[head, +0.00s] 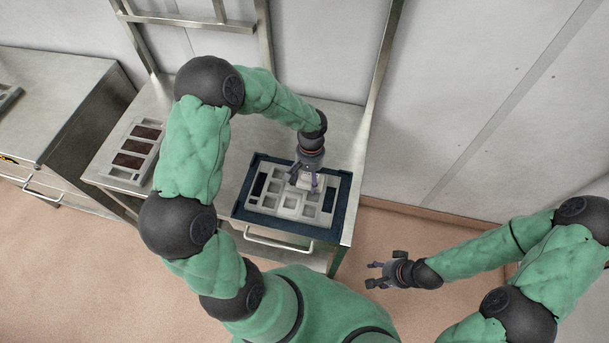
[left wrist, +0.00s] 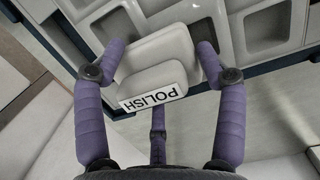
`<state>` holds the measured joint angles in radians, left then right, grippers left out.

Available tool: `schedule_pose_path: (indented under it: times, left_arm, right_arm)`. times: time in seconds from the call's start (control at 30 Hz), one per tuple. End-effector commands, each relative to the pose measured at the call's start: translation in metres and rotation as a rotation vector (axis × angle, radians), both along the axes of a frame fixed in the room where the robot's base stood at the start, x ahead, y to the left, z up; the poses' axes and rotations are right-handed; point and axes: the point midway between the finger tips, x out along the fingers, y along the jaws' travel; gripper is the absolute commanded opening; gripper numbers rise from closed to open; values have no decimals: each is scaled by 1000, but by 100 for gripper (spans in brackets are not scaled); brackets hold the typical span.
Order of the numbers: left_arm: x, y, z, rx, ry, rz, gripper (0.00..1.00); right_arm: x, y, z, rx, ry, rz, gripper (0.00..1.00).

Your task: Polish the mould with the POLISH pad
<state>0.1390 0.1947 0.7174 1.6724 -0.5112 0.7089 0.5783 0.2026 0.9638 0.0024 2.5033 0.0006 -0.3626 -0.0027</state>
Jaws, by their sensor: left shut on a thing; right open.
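The light grey mould (head: 268,205) has several square recesses and lies in a dark blue frame (head: 341,205) on the metal bench. My left gripper (head: 306,184) points down over the upper right part of the mould. Its purple fingers (left wrist: 160,48) are shut on the POLISH pad (left wrist: 158,72), a grey block whose white label shows in the left wrist view. The pad is at the mould's surface; whether it touches cannot be told. In the head view the gripper partly hides the pad. My right gripper (head: 370,276) is open and empty, off the bench's right side.
A grey holder (head: 121,174) with several dark reddish-brown inserts stands on the bench at left, partly behind my left arm. A metal cabinet (head: 50,90) stands further left. Bench uprights (head: 383,50) rise at the back. The floor (head: 400,230) right of the bench is clear.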

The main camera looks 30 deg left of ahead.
Motion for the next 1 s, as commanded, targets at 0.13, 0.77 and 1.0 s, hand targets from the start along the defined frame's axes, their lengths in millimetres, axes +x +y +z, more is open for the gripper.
schedule_pose_path:
  times: [0.13, 0.77, 1.0]
  left_arm:
    - [1, -10, -2, -2, 4, -5, 45]
    - [-2, 5, 2, 0, 1, 1, 45]
    - [-4, 15, 3, 0, 1, 1, 45]
  right_arm:
    - [0, 0, -3, 0, 0, 0, 51]
    - [0, 0, -4, 0, 0, 0, 51]
    - [0, 0, -4, 0, 0, 0, 51]
